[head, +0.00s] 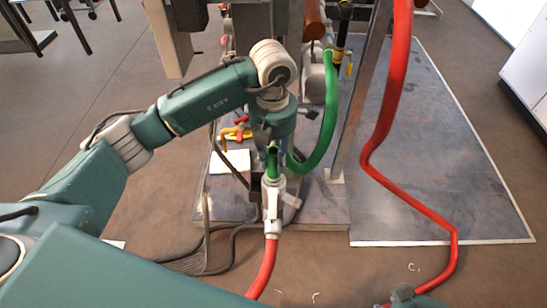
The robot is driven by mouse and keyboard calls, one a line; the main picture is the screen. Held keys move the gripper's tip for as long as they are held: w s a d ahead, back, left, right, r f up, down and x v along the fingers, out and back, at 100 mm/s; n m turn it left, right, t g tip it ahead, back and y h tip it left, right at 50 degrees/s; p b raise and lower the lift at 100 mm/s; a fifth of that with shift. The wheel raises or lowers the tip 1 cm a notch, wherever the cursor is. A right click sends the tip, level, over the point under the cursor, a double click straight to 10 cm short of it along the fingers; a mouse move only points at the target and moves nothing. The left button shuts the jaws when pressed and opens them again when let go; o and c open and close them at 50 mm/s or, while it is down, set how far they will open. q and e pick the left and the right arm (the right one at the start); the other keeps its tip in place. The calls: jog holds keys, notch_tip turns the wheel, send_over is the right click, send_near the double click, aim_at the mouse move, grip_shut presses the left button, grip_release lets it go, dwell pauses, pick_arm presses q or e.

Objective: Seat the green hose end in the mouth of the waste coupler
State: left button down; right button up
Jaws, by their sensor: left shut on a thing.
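The green hose (331,105) hangs in a curve from the upper right and bends back up toward my left gripper. My left gripper (274,142) points down at the middle of the view and is shut on the green hose near its end. The green hose end (272,164) shows just below the fingers, pointing down. The waste coupler (273,197) looks like the pale grey fitting directly below it. The hose end is in line with the coupler's mouth; I cannot tell whether it is inside or just above.
A red hose (262,268) runs down from the coupler. Another thick red hose (385,125) bends down the right side. A metal post (356,95) stands right of the green hose. Yellow and red tools (238,132) and white paper (230,163) lie left of the gripper.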

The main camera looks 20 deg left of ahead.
pick_arm(q)
jog(key=shift+f, duration=0.1)
jog(key=c, duration=1.4)
grip_release()
jog(key=shift+o, duration=0.2)
pick_arm(e)
jog(key=shift+f, duration=0.1)
pick_arm(q)
jog(key=shift+r, duration=0.35)
notch_tip(320, 180, up, 11)
jog(key=shift+f+p, duration=0.1)
jog(key=shift+p, duration=0.9)
jog(key=shift+r, duration=0.4)
pick_arm(e)
jog(key=x, duration=0.7)
jog(key=shift+s+f, duration=0.15)
jog(key=shift+s, duration=0.2)
